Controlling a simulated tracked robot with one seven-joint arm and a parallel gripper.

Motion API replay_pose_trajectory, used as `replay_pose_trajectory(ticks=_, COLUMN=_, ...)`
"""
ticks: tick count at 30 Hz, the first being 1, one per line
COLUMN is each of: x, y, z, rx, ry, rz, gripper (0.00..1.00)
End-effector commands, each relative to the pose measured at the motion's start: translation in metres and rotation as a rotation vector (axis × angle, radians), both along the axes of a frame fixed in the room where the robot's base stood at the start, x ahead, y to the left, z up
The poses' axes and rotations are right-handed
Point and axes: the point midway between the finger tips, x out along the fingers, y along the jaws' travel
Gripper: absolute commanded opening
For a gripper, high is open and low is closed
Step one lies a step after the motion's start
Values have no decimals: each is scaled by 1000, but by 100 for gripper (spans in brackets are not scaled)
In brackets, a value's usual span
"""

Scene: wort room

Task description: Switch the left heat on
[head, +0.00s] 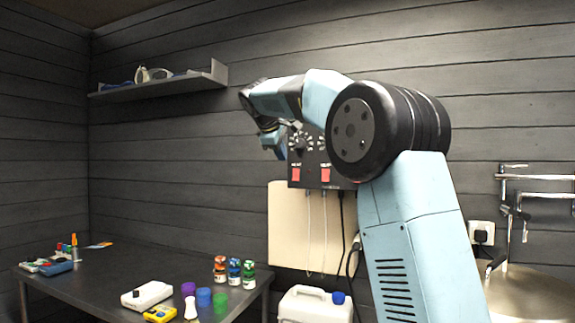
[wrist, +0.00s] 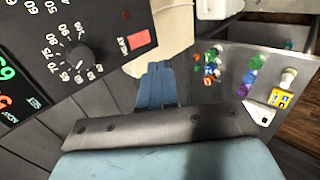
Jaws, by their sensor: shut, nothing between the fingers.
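A black control box (head: 309,177) hangs on the wall, with two red rocker switches along its lower edge. The left switch (head: 295,174) is in clear view, and the right switch (head: 325,174) is beside it. In the wrist view the box fills the upper left, turned on its side. A dial knob (wrist: 80,53) and a red switch (wrist: 139,40), seemingly the left one, show there. My gripper (head: 277,150) is just left of the box, above the left switch's height. Its blue fingers (wrist: 158,72) are shut and empty, apart from the switch. The switch's rocker position is too small to tell.
A pale board (head: 285,230) is behind the box, with cables hanging down. A white canister (head: 312,306) stands below. A dark table (head: 105,275) at left holds bottles, coloured cups and meters. A shelf (head: 160,87) is above it. A sink (head: 530,295) is at right.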

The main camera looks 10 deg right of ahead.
Motion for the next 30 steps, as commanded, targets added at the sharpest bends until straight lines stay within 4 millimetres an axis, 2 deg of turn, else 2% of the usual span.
replay_pose_trajectory(ticks=3, x=-7, y=4, z=-3, rx=0, ry=-4, rz=6, gripper=0)
replay_pose_trajectory(ticks=14, x=-4, y=1, z=-7, rx=-1, ry=-3, rz=5, gripper=0)
replay_pose_trajectory(ticks=20, x=10, y=-10, z=-23, rx=-1, ry=-2, rz=1, gripper=0)
replay_pose_trajectory(ticks=30, x=46, y=-35, z=-65, rx=-2, ry=-1, rz=1, gripper=0)
